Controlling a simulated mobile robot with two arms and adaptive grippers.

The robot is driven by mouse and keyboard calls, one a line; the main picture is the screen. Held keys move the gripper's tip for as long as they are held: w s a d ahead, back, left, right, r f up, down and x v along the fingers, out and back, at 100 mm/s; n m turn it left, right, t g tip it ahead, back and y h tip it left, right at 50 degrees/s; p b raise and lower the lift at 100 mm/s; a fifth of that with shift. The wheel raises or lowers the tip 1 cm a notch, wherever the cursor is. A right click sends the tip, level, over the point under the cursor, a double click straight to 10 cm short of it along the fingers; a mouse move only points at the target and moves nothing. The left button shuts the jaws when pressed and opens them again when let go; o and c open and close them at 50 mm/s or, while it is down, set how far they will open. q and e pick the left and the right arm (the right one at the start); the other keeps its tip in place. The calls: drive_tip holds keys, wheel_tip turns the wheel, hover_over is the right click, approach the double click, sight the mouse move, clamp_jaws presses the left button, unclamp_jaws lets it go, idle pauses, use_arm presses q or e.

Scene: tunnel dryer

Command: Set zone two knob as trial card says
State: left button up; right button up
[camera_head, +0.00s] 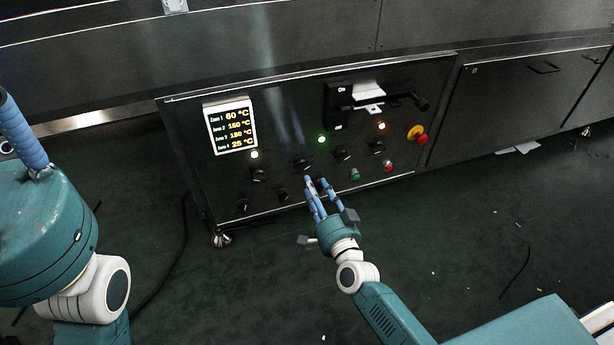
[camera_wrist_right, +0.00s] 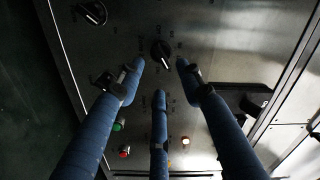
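The control panel (camera_head: 220,180) carries several black knobs with pointers; their labels are too small to read. My right gripper (camera_head: 315,181) is in front of the lower middle of the panel, fingers pointing at it. In the right wrist view its three blue fingers (camera_wrist_right: 160,70) are spread and empty, with one knob (camera_wrist_right: 162,52) between the upper fingertips; I cannot tell whether they touch it. The display (camera_head: 230,126) lists zone temperatures, with zone 2 apparently at 150 °C. No readable trial card shows. My left gripper (camera_head: 22,135) is partly cut off at the left.
A green button (camera_head: 355,174), a red button (camera_head: 388,166) and a red-yellow emergency stop (camera_head: 417,135) sit right of my gripper. A black lever (camera_head: 410,100) and white paper (camera_head: 368,90) are above. Cables lie on the green floor.

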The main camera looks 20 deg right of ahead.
sight(302, 167)
drive_tip(key=w+b, duration=0.2)
drive_tip(key=w, duration=0.4)
drive_tip(key=shift+a, duration=0.1)
clamp_jaws()
